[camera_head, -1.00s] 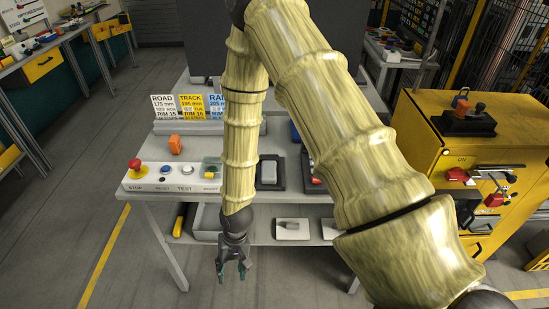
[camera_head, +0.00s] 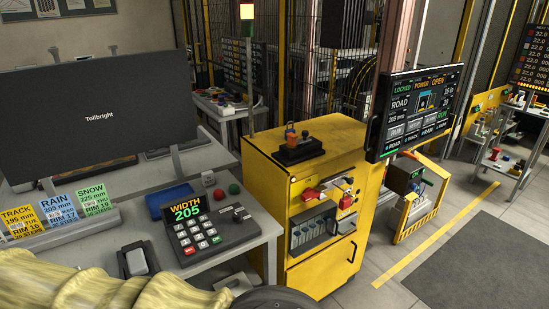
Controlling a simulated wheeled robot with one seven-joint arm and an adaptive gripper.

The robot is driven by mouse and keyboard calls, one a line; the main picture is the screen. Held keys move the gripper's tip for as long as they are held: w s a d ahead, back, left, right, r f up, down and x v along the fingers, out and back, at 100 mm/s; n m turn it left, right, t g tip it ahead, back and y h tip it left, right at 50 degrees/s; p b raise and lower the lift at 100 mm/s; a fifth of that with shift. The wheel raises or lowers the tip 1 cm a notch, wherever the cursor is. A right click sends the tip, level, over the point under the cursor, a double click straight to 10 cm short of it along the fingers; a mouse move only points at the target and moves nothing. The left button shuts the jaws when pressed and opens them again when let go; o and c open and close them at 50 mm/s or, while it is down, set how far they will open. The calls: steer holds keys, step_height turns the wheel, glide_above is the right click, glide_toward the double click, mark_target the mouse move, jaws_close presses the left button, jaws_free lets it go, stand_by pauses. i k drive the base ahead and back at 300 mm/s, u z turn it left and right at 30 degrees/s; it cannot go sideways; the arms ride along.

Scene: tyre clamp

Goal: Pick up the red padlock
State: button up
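A small red piece (camera_head: 346,202) that looks like the red padlock is at the upper right of the yellow cabinet's (camera_head: 322,257) front. My gripper is outside the current view. Only a part of my arm shows along the bottom left.
The grey table (camera_head: 215,262) at left carries a keypad (camera_head: 197,235) and a large monitor (camera_head: 90,120). A screen (camera_head: 418,108) stands right of the cabinet. Floor is open at lower right.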

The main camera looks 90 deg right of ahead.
mark_target(345, 201)
steer(key=u, duration=0.2)
steer(key=i, duration=1.2)
steer(key=z, duration=4.15)
steer(key=i, duration=0.5)
steer(key=u, duration=0.05)
